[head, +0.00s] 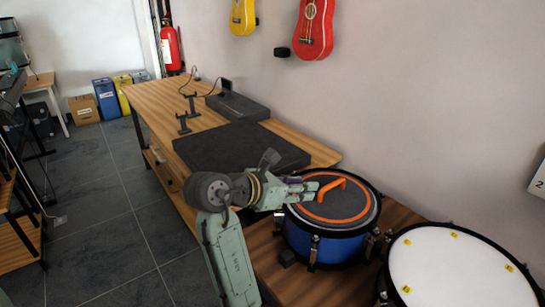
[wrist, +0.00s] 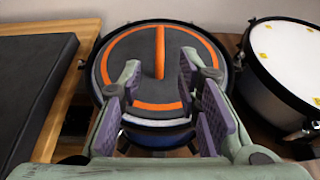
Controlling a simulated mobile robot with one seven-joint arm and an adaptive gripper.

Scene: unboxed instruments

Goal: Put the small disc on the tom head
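The small disc (head: 335,211) is dark grey with an orange ring and a raised orange handle (head: 331,187). It lies on top of the blue drum (head: 325,250), which looks like the tom, and covers most of its head. In the wrist view the disc (wrist: 125,60) fills the upper middle, its handle (wrist: 160,52) standing upright ahead of the fingers. A pale strip of drum shows under its near edge. My gripper (head: 310,189) is open at the left side of the disc; in the wrist view its purple-padded fingers (wrist: 160,90) are apart with nothing between them.
A larger white-headed drum (head: 465,270) with yellow marks stands close on the right. A black pad (head: 240,147) lies on the wooden table (head: 155,95) behind my arm, with small stands and a black box beyond. The wall is close behind the drums.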

